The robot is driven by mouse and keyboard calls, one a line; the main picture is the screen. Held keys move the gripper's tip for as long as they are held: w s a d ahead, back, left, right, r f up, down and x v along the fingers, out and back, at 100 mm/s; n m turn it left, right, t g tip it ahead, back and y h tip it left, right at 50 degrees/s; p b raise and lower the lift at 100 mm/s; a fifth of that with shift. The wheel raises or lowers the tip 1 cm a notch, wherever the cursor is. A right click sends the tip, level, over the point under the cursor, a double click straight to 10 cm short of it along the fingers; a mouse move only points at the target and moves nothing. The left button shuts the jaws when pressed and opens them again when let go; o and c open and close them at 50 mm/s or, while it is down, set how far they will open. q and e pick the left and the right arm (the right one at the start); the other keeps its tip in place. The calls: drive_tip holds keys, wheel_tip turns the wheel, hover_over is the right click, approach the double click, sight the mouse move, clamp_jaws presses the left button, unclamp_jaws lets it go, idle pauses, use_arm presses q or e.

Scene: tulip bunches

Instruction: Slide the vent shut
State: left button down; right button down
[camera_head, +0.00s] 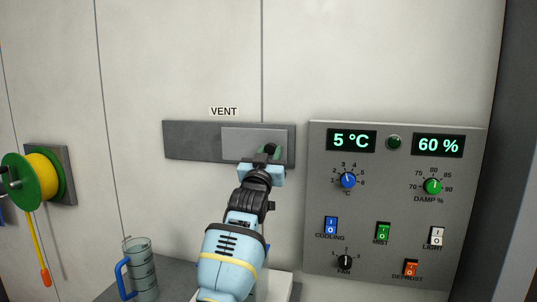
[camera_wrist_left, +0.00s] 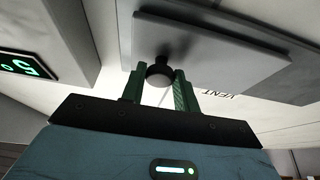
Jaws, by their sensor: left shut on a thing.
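The vent is a long dark grey plate (camera_head: 190,140) on the wall under the VENT label (camera_head: 223,111). Its lighter grey slide panel (camera_head: 240,140) sits over the right part of the plate, leaving the left part uncovered. My left gripper (camera_head: 268,153) is at the right part of the panel. In the left wrist view, the green fingers of my left gripper (camera_wrist_left: 160,88) are on either side of a round black knob (camera_wrist_left: 160,72), shut on it. The knob stands out from the slide panel (camera_wrist_left: 220,55). My right gripper is not in view.
A control panel (camera_head: 394,275) with dials, switches and two lit displays is close to the right of the vent. A yellow and green reel (camera_head: 42,178) hangs at the left. A clear jug (camera_head: 142,268) with a blue handle stands below left.

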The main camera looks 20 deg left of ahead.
use_arm(q)
drive_tip(key=c, duration=1.1)
unclamp_jaws()
drive_tip(key=shift+d, duration=0.35)
drive_tip(key=shift+o, duration=0.2)
drive_tip(key=shift+a, duration=0.15)
drive_tip(key=shift+s+f, duration=0.25)
drive_tip(key=shift+s, duration=0.3)
drive_tip(key=v, duration=0.6)
drive_tip(key=shift+s, duration=0.3)
drive_tip(key=shift+f, duration=0.15)
